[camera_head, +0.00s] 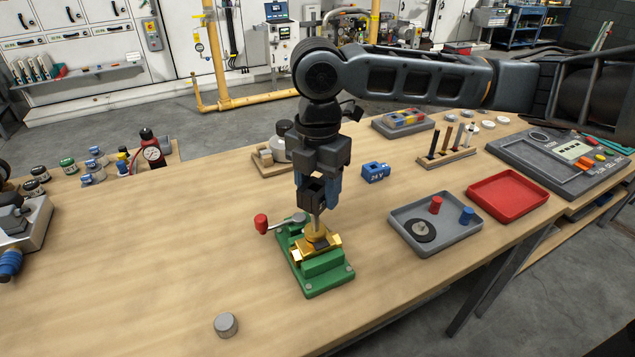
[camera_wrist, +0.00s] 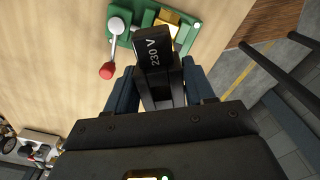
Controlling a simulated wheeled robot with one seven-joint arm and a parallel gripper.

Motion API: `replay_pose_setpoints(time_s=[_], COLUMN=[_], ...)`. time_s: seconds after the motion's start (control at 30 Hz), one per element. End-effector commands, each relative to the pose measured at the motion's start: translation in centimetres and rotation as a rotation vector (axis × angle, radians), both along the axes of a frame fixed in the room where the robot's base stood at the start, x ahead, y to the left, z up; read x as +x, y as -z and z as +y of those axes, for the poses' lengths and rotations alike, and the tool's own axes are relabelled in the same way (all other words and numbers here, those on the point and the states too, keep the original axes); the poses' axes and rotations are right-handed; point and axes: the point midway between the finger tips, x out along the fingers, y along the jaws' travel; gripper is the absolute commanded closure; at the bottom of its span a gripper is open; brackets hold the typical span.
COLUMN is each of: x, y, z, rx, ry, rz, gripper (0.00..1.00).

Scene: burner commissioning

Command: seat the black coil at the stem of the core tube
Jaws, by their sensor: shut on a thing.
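The black coil (camera_head: 310,193), marked 230 V in the wrist view (camera_wrist: 154,56), is held between the blue fingers of my gripper (camera_head: 319,188). The gripper's fingers also show on both sides of the coil in the wrist view (camera_wrist: 163,88). The brass valve body (camera_head: 317,242) sits in a green clamp fixture (camera_head: 324,270) with a red-knobbed lever. The thin stem of the core tube (camera_head: 317,223) rises from the brass body, directly under the coil. Its top is hidden, so I cannot tell whether the coil is around it or just above it.
A blue 24 V coil (camera_head: 375,172) lies to the right. A grey tray (camera_head: 436,243) holds a red and a blue cylinder and a black disc. A red tray (camera_head: 508,193) is beside it. A grey cap (camera_head: 226,325) stands at the front.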

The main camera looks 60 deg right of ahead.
Motion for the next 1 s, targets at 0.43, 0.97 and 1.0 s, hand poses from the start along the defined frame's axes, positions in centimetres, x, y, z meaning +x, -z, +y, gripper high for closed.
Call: replay_pose_setpoints(time_s=[0.43,0.97,1.0], x=[0.0,0.0,0.0], y=[0.0,1.1,1.2], z=[0.0,0.0,0.0], rx=[0.000,0.000,0.000], ry=[0.000,0.001,0.001], rz=[0.000,0.000,-0.001], gripper=[0.83,0.83,0.83])
